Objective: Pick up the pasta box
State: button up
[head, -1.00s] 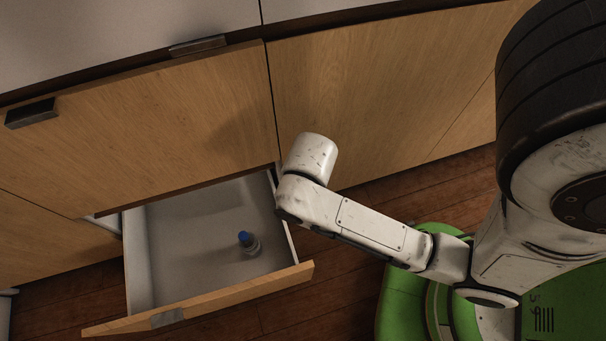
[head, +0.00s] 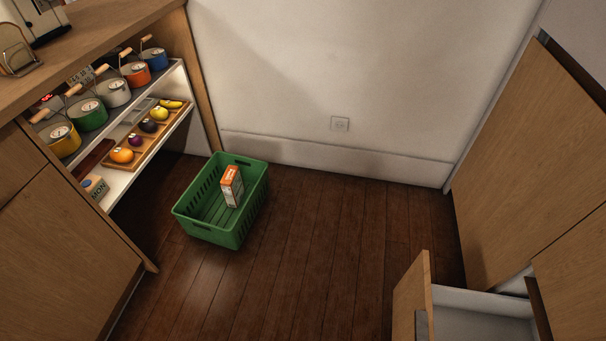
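An orange-and-white box (head: 232,186) stands inside a green basket (head: 219,232) on the floor, left of the picture's middle. It looks like a food carton and may be the pasta box, but its print is too small to read. It leans slightly against or near the basket's far right side; I cannot tell if it touches. My gripper and arm are not in view.
An open drawer (head: 427,290) juts out at the lower right. Dark wooden floor (head: 310,260) between basket and drawer is clear. A white wall (head: 290,80) closes the back.

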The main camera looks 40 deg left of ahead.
aim_at(232, 187)
jog(key=u, duration=1.5)
